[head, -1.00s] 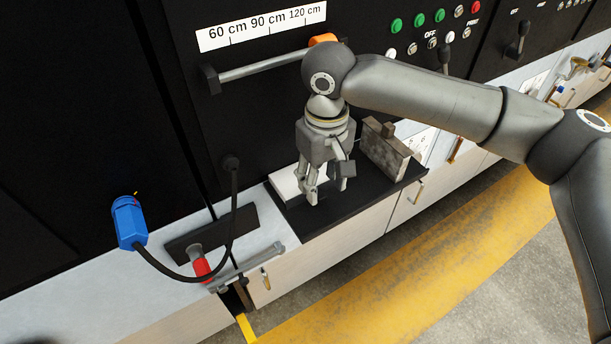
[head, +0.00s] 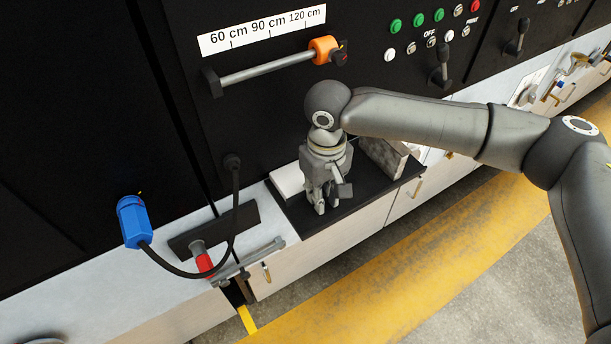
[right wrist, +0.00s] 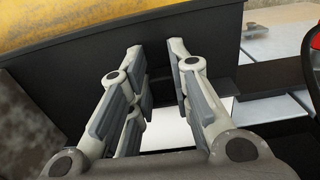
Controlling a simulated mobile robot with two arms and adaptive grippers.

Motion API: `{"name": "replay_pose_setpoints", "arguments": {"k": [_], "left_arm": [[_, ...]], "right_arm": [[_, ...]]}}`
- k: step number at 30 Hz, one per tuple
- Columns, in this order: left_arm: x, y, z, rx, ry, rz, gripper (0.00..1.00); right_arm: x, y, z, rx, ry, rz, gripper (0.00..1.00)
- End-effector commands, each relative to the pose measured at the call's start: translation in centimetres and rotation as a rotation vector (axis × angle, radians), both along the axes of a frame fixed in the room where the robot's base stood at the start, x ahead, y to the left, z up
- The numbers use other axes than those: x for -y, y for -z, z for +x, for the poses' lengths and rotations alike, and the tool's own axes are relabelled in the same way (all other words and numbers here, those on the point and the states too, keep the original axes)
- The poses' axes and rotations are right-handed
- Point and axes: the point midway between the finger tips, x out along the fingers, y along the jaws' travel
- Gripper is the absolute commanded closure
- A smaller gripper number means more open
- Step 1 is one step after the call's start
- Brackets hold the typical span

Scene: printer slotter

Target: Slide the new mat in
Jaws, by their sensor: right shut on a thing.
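The black mat (head: 350,204) lies flat on the pale ledge in front of the black machine, with a white slab (head: 287,180) at its back left. My right gripper (head: 325,205) points down at the mat near its front edge. In the right wrist view the fingers (right wrist: 163,60) stand with a narrow gap between them, over the dark mat (right wrist: 80,72). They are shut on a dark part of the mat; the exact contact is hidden. My left gripper is not in view.
A grey mottled block (head: 384,156) stands at the mat's right end, partly behind my arm. To the left are a red-handled tool (head: 203,260), a black cable and a blue connector (head: 134,222). A rail with an orange slider (head: 324,49) is above.

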Motion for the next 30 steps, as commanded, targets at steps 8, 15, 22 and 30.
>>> {"name": "replay_pose_setpoints", "arguments": {"k": [8, 15, 22, 30], "left_arm": [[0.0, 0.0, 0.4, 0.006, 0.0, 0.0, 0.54], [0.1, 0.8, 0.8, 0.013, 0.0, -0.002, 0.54], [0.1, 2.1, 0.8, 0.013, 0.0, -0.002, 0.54], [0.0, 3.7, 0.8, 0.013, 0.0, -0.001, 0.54]], "right_arm": [[0.0, 0.0, 0.0, 0.001, 0.0, 0.001, 1.0], [0.3, -0.4, -0.5, 0.001, 0.0, 0.002, 1.0], [0.4, -3.9, -0.5, 0.005, 0.0, 0.004, 1.0], [1.9, -6.7, -2.6, 0.0, -0.003, 0.001, 1.0]]}}
